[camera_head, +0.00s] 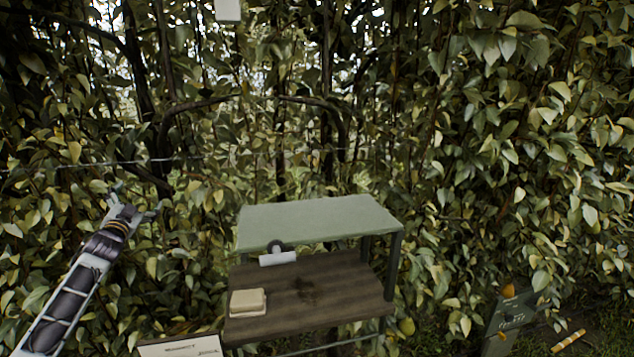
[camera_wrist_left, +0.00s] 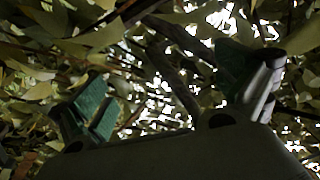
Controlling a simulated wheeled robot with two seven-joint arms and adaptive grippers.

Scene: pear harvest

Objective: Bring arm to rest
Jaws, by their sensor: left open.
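My left gripper (camera_head: 132,206) is raised at the left of the head view, in front of the leafy hedge. Its fingers are spread and nothing is between them. In the left wrist view the two fingers with green pads (camera_wrist_left: 170,88) stand wide apart, with leaves and branches beyond them and bright sky showing through. My left arm (camera_head: 72,292) comes up from the lower left corner. Some leaves look close to the fingers; whether they touch cannot be told. My right gripper is not in view.
A stand with a green top (camera_head: 315,222) and a brown wooden shelf (camera_head: 335,287) is at centre. A pale yellow block (camera_head: 248,301) lies on the shelf. A dark sign (camera_head: 511,318) and a yellow striped stick (camera_head: 568,341) are at lower right. Dense pear foliage fills the back.

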